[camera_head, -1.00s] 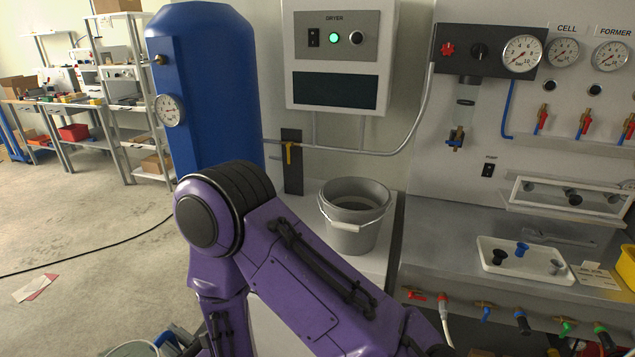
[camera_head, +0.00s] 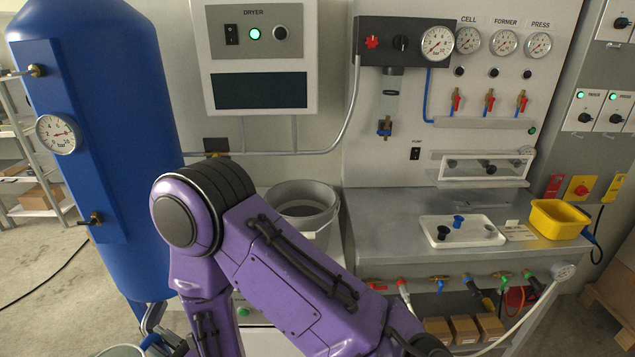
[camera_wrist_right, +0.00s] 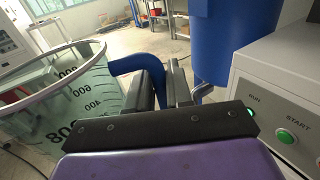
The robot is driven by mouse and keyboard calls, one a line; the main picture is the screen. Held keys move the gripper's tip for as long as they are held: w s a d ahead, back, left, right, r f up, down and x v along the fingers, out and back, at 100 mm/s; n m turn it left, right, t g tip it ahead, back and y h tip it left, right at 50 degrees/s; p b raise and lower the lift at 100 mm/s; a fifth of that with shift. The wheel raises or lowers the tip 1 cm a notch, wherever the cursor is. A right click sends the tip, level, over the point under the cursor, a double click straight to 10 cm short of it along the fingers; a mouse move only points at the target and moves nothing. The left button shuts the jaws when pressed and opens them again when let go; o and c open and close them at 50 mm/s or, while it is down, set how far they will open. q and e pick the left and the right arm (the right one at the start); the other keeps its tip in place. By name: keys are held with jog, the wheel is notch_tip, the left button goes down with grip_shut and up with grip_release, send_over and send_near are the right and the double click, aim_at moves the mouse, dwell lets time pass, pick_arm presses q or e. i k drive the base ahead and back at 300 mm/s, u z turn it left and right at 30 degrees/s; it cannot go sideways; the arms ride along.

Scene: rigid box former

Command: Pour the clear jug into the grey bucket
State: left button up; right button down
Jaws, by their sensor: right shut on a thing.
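The clear jug (camera_wrist_right: 90,100) fills the left of the right wrist view, with a greenish see-through wall, dark scale numbers, a pale round rim and a blue handle (camera_wrist_right: 128,64). My right gripper (camera_wrist_right: 167,84) is shut on that handle. In the head view only a bit of the jug's rim (camera_head: 120,350) shows at the bottom left edge. I cannot tell the jug's fill level. The grey bucket (camera_head: 305,196) stands on a pale surface below the dryer box. My purple arm hides its lower part. The jug is apart from it. My left gripper is not in view.
A blue tank (camera_head: 105,200) stands left of the bucket. The dryer box (camera_head: 262,60) hangs above it. A steel bench (camera_head: 390,210) to the right bears a white tray (camera_head: 433,236) and a yellow bin (camera_head: 560,218). Hoses and valves line the bench front.

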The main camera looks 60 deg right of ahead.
aim_at(308, 205)
jog(key=z, duration=1.55)
